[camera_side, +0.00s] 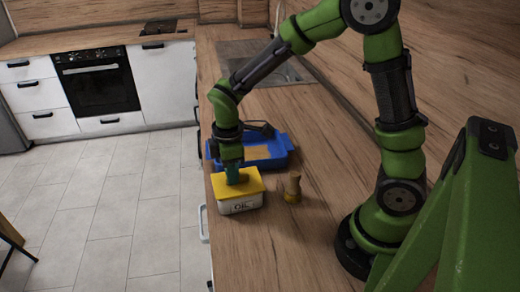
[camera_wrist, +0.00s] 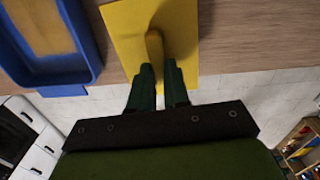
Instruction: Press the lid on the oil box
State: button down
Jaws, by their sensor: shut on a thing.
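The white oil box (camera_side: 240,204), marked "OIL", stands on the wooden counter near its left edge. The yellow lid (camera_side: 252,184) lies on top of the box; whether it is fully seated I cannot tell. In the wrist view the lid (camera_wrist: 128,28) is a yellow plate with a raised handle (camera_wrist: 154,48). My gripper (camera_side: 232,178) is above the box, its fingers pointing down at the lid. In the wrist view my gripper (camera_wrist: 160,72) is shut on the lid's handle. The fingers hide part of the handle.
A blue tray (camera_side: 278,158) with a tan inside lies just behind the box; it also shows in the wrist view (camera_wrist: 82,40). A small bottle with a wooden top (camera_side: 292,188) stands right of the box. A sink (camera_side: 262,66) is farther back.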

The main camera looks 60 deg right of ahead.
jog(key=shift+f, duration=0.5)
dwell(1.0)
jog(key=c, duration=0.5)
grip_release()
jog(key=shift+c, duration=0.2)
jog(key=shift+r, duration=0.15)
jog(key=shift+r, duration=3.4)
grip_shut()
